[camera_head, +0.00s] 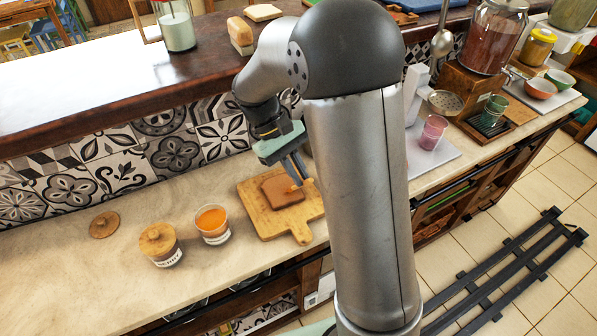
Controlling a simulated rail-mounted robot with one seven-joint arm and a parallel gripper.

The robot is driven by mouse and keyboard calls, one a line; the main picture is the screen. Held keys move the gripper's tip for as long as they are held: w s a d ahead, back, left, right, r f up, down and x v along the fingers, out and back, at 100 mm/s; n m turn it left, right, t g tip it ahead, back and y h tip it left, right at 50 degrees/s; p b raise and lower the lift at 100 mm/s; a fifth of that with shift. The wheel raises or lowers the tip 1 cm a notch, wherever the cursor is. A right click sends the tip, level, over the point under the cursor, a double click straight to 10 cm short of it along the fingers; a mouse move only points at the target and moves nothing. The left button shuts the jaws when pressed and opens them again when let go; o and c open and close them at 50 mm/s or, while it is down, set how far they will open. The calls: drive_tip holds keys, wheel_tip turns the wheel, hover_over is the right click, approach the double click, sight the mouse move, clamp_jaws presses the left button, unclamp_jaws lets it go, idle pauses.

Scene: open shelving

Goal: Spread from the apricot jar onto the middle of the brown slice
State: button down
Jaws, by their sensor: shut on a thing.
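The open apricot jar (212,226), a glass with orange filling and a pale label, stands on the counter left of the wooden board. The brown slice (277,193) lies flat on the wooden board (255,216). My gripper (299,175) points down over the right part of the slice. It is shut on a thin spreader (297,187), of which only a small orange end shows between the fingers. The rest of the spreader is too small or hidden to make out. I cannot tell whether its end touches the slice.
A second jar (160,245) with its wooden lid on stands left of the apricot jar. A loose wooden lid (104,225) lies farther left. A tiled wall rises behind. My arm hides the counter right of the board; a pink glass (432,132) stands beyond it.

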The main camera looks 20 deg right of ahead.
drive_tip(key=shift+s, duration=0.15)
drive_tip(key=shift+s+f, duration=0.1)
drive_tip(key=shift+s, duration=0.6)
drive_tip(key=shift+w, duration=0.2)
drive_tip(key=shift+w, duration=0.65)
drive_tip(key=shift+s, duration=0.2)
drive_tip(key=shift+s+f, duration=0.1)
drive_tip(key=shift+s, duration=0.55)
drive_tip(key=shift+w, duration=0.2)
drive_tip(key=shift+w+p, duration=0.45)
drive_tip(key=shift+w, duration=0.2)
